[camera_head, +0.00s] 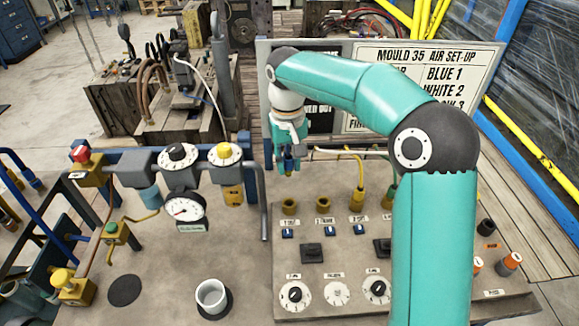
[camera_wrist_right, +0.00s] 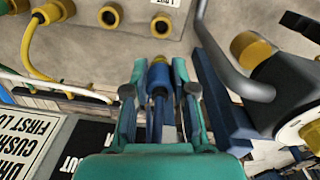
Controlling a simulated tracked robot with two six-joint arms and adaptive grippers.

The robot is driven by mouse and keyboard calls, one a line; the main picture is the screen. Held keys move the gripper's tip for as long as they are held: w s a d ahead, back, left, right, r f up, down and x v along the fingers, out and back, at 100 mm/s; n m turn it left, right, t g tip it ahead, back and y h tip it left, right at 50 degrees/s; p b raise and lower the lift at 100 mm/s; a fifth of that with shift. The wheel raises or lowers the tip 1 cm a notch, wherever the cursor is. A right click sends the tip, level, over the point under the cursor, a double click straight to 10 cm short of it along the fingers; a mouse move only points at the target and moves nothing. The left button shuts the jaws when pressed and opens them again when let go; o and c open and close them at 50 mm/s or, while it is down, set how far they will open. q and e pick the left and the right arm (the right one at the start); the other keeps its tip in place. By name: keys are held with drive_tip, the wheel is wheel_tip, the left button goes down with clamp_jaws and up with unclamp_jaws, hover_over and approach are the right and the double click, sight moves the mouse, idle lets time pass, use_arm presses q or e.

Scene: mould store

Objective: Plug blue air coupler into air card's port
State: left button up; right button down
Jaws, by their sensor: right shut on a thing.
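My right gripper (camera_head: 288,163) is shut on the blue air coupler (camera_wrist_right: 158,79), which points towards the port panel (camera_head: 310,262). In the head view the coupler is small and mostly covered by the fingers. The leftmost brass port (camera_head: 289,206) is empty; in the wrist view this port (camera_wrist_right: 161,26) lies just beyond the coupler's tip, with a gap between them. The second port (camera_head: 323,206) is also empty. The air card (camera_head: 458,75) reads "BLUE 1" and "WHITE 2"; my arm hides part of it. My left gripper is not in view.
A yellow coupler with its hose (camera_head: 358,198) stands in the third port. A grey bent pipe (camera_head: 263,205) rises close left of the panel, near a regulator with gauge (camera_head: 184,210). A white cup (camera_head: 211,296) stands on the bench front.

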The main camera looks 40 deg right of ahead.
sight(289, 173)
drive_tip(key=shift+s+a+f, duration=0.1)
drive_tip(key=shift+s+f, duration=0.05)
drive_tip(key=shift+f, duration=0.5)
drive_tip(key=shift+s+f, duration=0.15)
drive_tip(key=shift+f, duration=0.75)
wheel_tip(289, 173, down, 4)
drive_tip(key=b, duration=0.3)
drive_tip(key=shift+b, duration=0.35)
drive_tip(key=shift+f+b, duration=0.45)
drive_tip(key=shift+f, duration=0.3)
drive_tip(key=shift+s+a+f+b, duration=0.15)
drive_tip(key=shift+f+b, duration=0.4)
drive_tip(key=shift+f, duration=0.65)
idle(0.7)
drive_tip(key=c, duration=0.9)
unclamp_jaws()
drive_tip(key=shift+o, duration=0.3)
drive_tip(key=o, duration=0.4)
drive_tip(key=shift+c, duration=0.2)
